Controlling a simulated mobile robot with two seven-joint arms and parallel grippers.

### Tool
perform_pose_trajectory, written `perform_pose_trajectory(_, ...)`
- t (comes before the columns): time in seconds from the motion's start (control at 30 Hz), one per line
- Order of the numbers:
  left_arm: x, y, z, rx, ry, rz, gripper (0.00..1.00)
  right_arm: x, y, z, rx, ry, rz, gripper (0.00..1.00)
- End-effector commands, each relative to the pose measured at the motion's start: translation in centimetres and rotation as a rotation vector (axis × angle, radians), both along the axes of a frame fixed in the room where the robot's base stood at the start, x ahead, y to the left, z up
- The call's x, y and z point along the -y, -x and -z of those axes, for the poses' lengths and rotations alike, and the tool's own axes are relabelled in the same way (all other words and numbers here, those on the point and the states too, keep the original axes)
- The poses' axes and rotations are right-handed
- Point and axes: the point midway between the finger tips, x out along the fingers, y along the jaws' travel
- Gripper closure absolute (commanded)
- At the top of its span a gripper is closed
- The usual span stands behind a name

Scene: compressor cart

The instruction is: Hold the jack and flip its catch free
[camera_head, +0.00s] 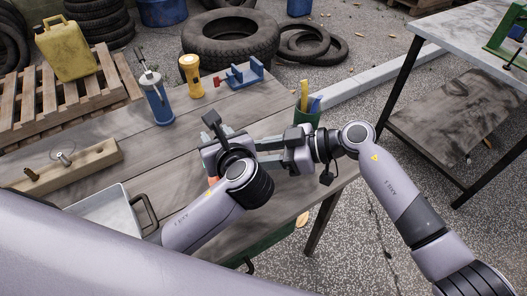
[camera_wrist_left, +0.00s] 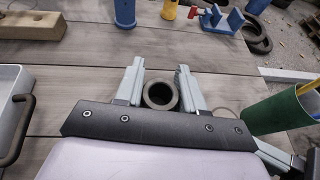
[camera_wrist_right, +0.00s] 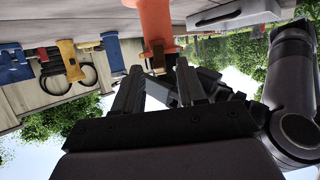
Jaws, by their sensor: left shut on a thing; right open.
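The jack shows as an orange cylinder (camera_wrist_right: 155,20) in the right wrist view, which looks upside down. A small brown metal part, perhaps the catch (camera_wrist_right: 156,54), is at its near end. In the left wrist view a dark round ring, apparently the jack's top (camera_wrist_left: 160,95), sits between the left gripper's fingers (camera_wrist_left: 160,72), which are shut on it. In the head view the left arm hides most of the jack. My right gripper (camera_wrist_right: 157,75) is open, its fingertips close to the brown part; I cannot tell whether they touch. It also shows in the head view (camera_head: 264,152).
A grey tray (camera_head: 98,206) and a wooden block (camera_head: 95,160) lie on the left of the bench. A blue canister (camera_head: 158,104), a yellow flashlight (camera_head: 191,76) and a blue vise (camera_head: 240,75) stand farther back. A green cup (camera_head: 306,121) is behind the right gripper.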

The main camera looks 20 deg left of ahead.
Motion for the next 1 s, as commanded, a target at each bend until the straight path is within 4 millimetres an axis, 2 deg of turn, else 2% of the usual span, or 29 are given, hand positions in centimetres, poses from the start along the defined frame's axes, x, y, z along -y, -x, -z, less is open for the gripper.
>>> perform_pose_trajectory(0.17,0.0,0.0,0.0,0.001,0.000,-0.001,1.00,0.0,0.0,0.0,0.000,0.000,0.000,0.60)
perform_pose_trajectory(0.2,0.0,0.0,0.0,0.001,0.000,-0.001,1.00,0.0,0.0,0.0,0.000,0.000,0.000,0.63)
perform_pose_trajectory(0.27,0.0,0.0,0.0,0.001,0.000,-0.001,1.00,0.0,0.0,0.0,0.000,0.000,0.000,0.82)
perform_pose_trajectory(0.3,0.0,0.0,0.0,0.001,0.000,-0.001,1.00,0.0,0.0,0.0,0.000,0.000,0.000,0.95)
perform_pose_trajectory(0.33,0.0,0.0,0.0,0.001,0.000,-0.001,1.00,0.0,0.0,0.0,0.000,0.000,0.000,1.00)
perform_pose_trajectory(0.57,0.0,0.0,0.0,0.001,0.000,-0.001,1.00,0.1,0.0,0.1,-0.003,-0.016,-0.002,1.00)
perform_pose_trajectory(1.0,0.0,0.0,0.0,0.001,0.000,-0.001,1.00,0.8,0.0,1.4,-0.034,-0.254,-0.002,1.00)
